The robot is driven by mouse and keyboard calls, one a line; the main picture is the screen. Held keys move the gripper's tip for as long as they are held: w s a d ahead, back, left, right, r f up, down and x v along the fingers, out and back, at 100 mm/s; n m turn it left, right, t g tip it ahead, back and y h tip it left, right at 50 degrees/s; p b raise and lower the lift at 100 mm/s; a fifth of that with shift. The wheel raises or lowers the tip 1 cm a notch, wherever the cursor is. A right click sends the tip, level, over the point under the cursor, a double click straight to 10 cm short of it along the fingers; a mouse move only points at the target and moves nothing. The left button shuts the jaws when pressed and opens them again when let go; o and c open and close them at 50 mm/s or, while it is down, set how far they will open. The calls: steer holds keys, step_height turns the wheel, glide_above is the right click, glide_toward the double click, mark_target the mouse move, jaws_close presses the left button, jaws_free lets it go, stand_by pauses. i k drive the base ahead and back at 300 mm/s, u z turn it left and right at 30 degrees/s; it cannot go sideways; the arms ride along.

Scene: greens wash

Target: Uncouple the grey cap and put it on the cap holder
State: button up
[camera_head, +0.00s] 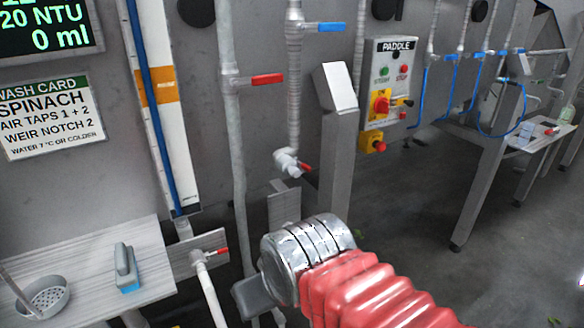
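My arm, in a red ribbed sleeve with a silver wrist, reaches in from the bottom right. A dark grey part of my gripper (252,296) shows at the lower left of the wrist; the fingertips are hidden or not clear, and I cannot tell whether it holds anything. A pale grey pipe fitting (287,161) with a red-handled valve sits on the wall above the wrist; it may carry the grey cap, but I cannot tell. A small grey plate (284,203) stands below it. I cannot pick out the cap holder with certainty.
A steel shelf (80,270) at lower left holds a grey brush (126,268) and a strainer bowl (45,300). A white pipe (208,285) with a red lever stands beside it. The paddle control box (388,85) is on the wall. Floor (400,220) is open at right.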

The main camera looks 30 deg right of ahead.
mark_target(305, 167)
steer(key=z, duration=0.7)
